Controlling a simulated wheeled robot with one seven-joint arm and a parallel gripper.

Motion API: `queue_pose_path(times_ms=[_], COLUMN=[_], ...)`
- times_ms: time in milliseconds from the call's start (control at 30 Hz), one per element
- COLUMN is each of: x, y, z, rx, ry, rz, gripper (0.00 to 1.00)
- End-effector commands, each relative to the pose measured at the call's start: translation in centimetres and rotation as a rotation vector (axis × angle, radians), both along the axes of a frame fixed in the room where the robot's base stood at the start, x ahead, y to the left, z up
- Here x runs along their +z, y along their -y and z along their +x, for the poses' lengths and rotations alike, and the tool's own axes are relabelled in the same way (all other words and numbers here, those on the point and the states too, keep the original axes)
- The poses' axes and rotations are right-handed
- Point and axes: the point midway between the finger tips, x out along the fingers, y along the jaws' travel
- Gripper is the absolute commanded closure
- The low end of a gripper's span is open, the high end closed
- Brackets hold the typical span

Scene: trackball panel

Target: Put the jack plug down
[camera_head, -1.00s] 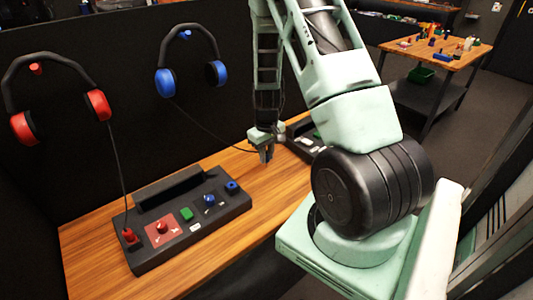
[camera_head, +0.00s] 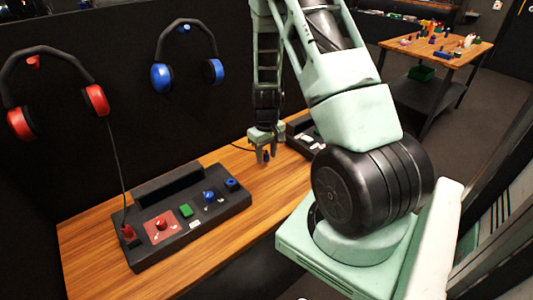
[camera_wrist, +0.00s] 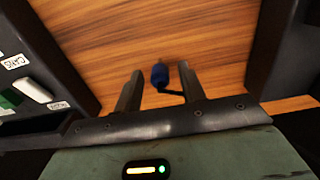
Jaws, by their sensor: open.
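The blue jack plug (camera_wrist: 160,75) shows between the two fingers of my gripper (camera_wrist: 160,88) in the wrist view, over the wood table top. A dark cord bends away from its near end. The fingers are spread, with a gap on each side of the plug. In the head view my gripper (camera_head: 266,158) points down low over the table, and a small blue bit of the plug (camera_head: 266,156) shows between the fingers. I cannot tell whether the plug rests on the wood.
A black panel (camera_head: 150,245) with a red plug, knobs and a green button lies at left on the table. Another dark panel (camera_head: 300,128) stands behind my gripper. Red (camera_head: 96,99) and blue (camera_head: 162,77) headsets hang on the wall. Bare wood (camera_head: 285,175) lies between the panels.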

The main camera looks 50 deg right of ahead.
Motion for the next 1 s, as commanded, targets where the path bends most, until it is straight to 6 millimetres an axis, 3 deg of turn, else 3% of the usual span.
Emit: queue_pose_path(times_ms=[267,700,1000], x=[2.3,11.0,13.1], y=[0.0,0.0,0.0], z=[0.1,0.1,0.0], rx=[0.002,0.002,0.001], ry=[0.004,0.004,-0.001], rz=[-0.003,-0.002,0.000], gripper=[0.60,0.60,0.60])
